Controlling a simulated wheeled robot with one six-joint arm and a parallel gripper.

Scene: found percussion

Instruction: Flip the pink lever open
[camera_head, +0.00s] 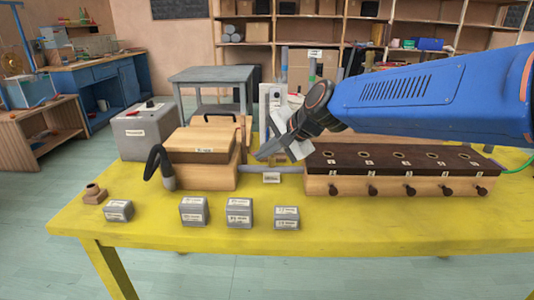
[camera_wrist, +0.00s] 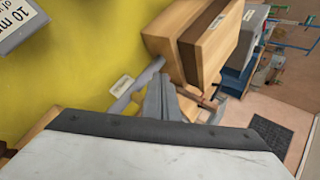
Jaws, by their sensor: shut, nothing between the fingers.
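My gripper (camera_head: 262,153) is shut and empty, pointing down and left above the table, between the wooden box (camera_head: 200,175) and the long wooden block. Its shut fingers also show in the wrist view (camera_wrist: 160,88). A white upright device (camera_head: 270,98) stands behind my gripper and is partly hidden by it. In the wrist view a small reddish-brown bar (camera_wrist: 210,104) shows just past the fingers, beside the wooden box (camera_wrist: 200,42); I cannot tell whether it is the lever.
The long block with dark top (camera_head: 400,160) and front pegs lies at right on the yellow table (camera_head: 330,228). A grey box (camera_head: 147,132) stands at left. Several small grey labelled blocks (camera_head: 239,213) line the front. A grey pipe (camera_head: 262,169) runs below my gripper. The front right is clear.

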